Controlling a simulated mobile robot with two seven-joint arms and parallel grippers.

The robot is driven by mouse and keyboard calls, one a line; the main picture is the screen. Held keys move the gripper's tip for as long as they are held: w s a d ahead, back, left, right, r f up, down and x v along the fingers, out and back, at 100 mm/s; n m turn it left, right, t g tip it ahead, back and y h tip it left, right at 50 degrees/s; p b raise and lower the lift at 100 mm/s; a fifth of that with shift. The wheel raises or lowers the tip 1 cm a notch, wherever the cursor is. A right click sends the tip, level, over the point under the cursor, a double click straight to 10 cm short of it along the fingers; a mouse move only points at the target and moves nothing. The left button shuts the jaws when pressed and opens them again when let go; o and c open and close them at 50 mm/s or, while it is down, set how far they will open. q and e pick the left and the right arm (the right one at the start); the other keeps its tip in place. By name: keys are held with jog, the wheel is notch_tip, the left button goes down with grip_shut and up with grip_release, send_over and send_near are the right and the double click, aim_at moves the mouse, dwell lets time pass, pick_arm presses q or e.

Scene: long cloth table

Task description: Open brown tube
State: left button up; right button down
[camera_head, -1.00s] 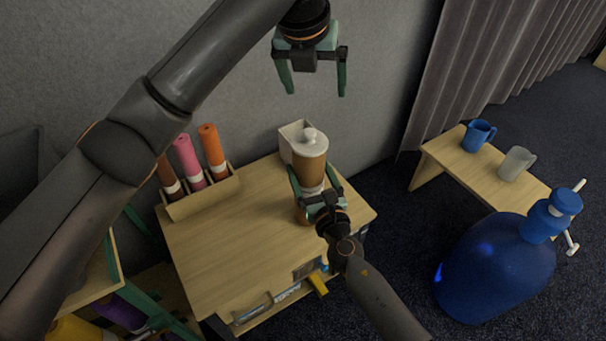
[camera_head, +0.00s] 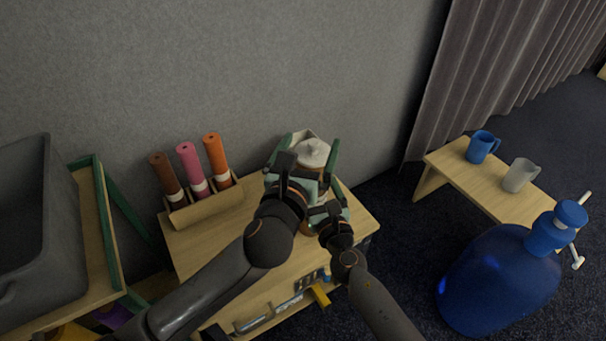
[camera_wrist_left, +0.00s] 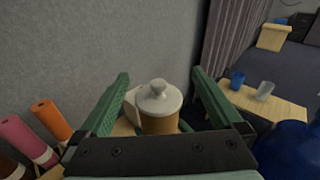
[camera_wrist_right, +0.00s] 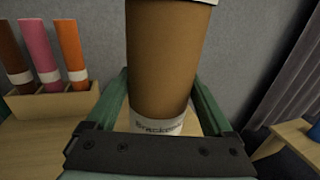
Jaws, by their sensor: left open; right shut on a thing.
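The brown tube (camera_wrist_right: 162,65), with a printed white label band near its lower part, stands upright between the fingers of my right gripper (camera_head: 326,200), which is shut on it. Its white knobbed lid (camera_wrist_left: 158,98) is on top; the lid also shows in the head view (camera_head: 313,152). My left gripper (camera_head: 305,157) is open, with one finger on each side of the lid. In the left wrist view the lid sits between the fingers, with gaps visible. My left arm and gripper hide most of the tube in the head view.
A rack (camera_head: 205,207) holds dark brown, pink and orange rolls at the table's (camera_head: 210,250) back left. A pale box stands behind the tube. A side table (camera_head: 490,185) with blue and grey mugs and a large blue bottle (camera_head: 500,280) are at right. A grey bin (camera_head: 40,240) is at left.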

aim_at(316, 140)
pick_arm(q)
jog(key=s+f+y, duration=0.1)
jog(key=s+f, duration=0.2)
jog(key=s, duration=0.1)
jog(key=shift+g, duration=0.3)
jog(key=x, duration=0.7)
jog(key=a+x, duration=0.1)
jog(key=x, duration=0.3)
jog(key=shift+w+d+f, duration=0.1)
jog(key=shift+w+f, duration=0.05)
jog(key=shift+w, duration=0.15)
jog(key=shift+c, duration=0.2)
jog(key=c, duration=1.2)
jog(key=shift+o, duration=0.2)
jog(key=shift+r, duration=1.1)
